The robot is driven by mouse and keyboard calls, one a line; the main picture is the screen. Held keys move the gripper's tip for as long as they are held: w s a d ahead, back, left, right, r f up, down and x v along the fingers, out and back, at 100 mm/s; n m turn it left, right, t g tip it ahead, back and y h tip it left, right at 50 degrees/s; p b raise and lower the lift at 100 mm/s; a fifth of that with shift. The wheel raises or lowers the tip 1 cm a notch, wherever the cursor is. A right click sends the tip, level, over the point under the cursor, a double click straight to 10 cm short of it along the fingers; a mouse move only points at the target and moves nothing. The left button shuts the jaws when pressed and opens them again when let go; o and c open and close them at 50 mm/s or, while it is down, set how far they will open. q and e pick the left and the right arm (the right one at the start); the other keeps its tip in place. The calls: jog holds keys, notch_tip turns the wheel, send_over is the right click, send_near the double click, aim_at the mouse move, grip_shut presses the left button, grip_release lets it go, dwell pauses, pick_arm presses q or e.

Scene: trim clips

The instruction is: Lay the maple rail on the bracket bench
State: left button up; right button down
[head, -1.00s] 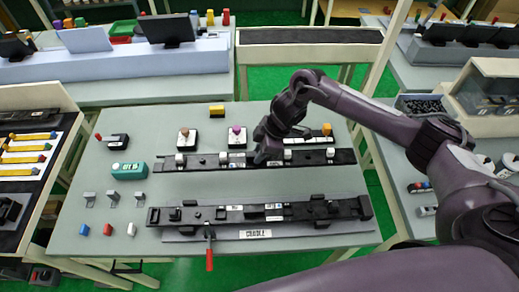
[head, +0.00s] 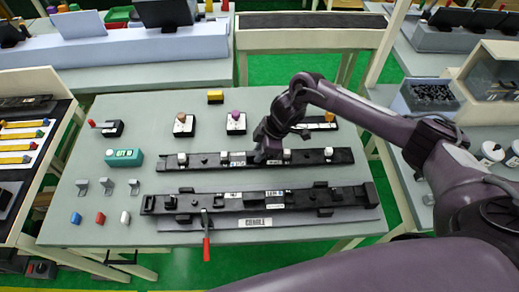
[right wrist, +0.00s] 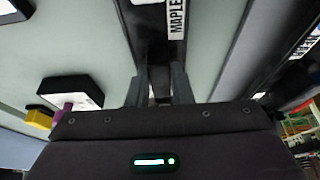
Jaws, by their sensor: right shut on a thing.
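The maple rail (head: 215,160) is a long dark bar with white blocks along its top. My right gripper (head: 262,156) is shut on it near the middle. In the right wrist view the rail (right wrist: 150,22) with its MAPLE label runs away from between my fingers (right wrist: 155,88). The rail appears level and held above the grey table; the height of the gap is hard to tell. I cannot tell which surface is the bracket bench. My left gripper is not in view.
A second dark rail (head: 240,201) lies in the cradle (head: 290,223), with a red-handled lever (head: 206,240) in front. A teal box (head: 124,158), small brackets and coloured pegs stand at left. Side tables flank the grey table (head: 150,215); a dark-topped bench (head: 310,20) stands behind.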

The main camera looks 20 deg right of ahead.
jog(key=shift+f, duration=0.1)
jog(key=c, duration=1.2)
grip_release()
jog(key=b+v, duration=0.1)
jog(key=v, duration=0.6)
jog(key=shift+r+b, duration=0.4)
jog(key=shift+s+d, duration=0.1)
jog(key=shift+d, duration=0.05)
